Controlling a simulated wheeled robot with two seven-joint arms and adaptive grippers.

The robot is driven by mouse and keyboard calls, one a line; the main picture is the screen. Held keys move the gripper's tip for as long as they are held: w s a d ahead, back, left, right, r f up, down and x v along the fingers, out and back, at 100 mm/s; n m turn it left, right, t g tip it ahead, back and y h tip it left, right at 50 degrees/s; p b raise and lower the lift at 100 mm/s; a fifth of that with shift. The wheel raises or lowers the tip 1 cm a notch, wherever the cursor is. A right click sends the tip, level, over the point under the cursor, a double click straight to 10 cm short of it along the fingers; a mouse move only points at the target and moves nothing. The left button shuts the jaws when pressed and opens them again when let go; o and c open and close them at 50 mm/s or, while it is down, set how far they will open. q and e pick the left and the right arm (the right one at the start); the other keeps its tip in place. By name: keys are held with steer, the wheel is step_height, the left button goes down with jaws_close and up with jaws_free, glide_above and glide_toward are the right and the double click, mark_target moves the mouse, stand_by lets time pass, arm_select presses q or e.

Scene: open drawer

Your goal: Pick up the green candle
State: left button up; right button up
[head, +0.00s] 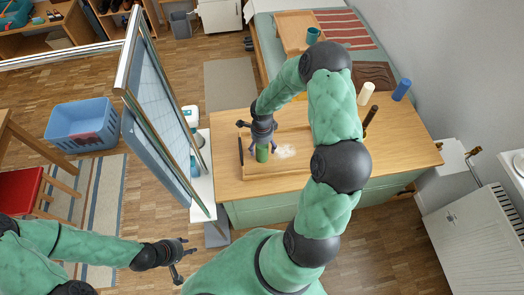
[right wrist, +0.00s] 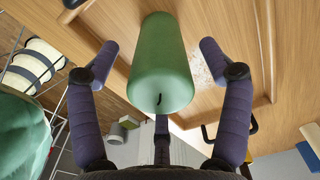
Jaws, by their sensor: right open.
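The green candle (head: 262,154) stands on a wooden tray (head: 290,165) on top of the dresser. My right gripper (head: 259,143) is over it, coming from above. In the right wrist view the candle (right wrist: 160,60) lies between the spread fingers of my right gripper (right wrist: 158,50), with a visible gap on each side. The candle's dark wick end faces that camera. My left gripper (head: 183,259) is open and empty, low at the left and well away from the dresser.
A white candle (head: 366,93) and a blue candle (head: 402,89) stand at the dresser's back right, near a dark brown upright thing (head: 371,116). A tilted framed panel (head: 160,105) stands left of the dresser (head: 415,148). The dresser top's right side is clear.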

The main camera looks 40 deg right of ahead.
step_height(320, 180, down, 2)
steer(key=shift+f, duration=0.15)
steer(key=c, duration=1.5)
steer(key=shift+o, duration=0.2)
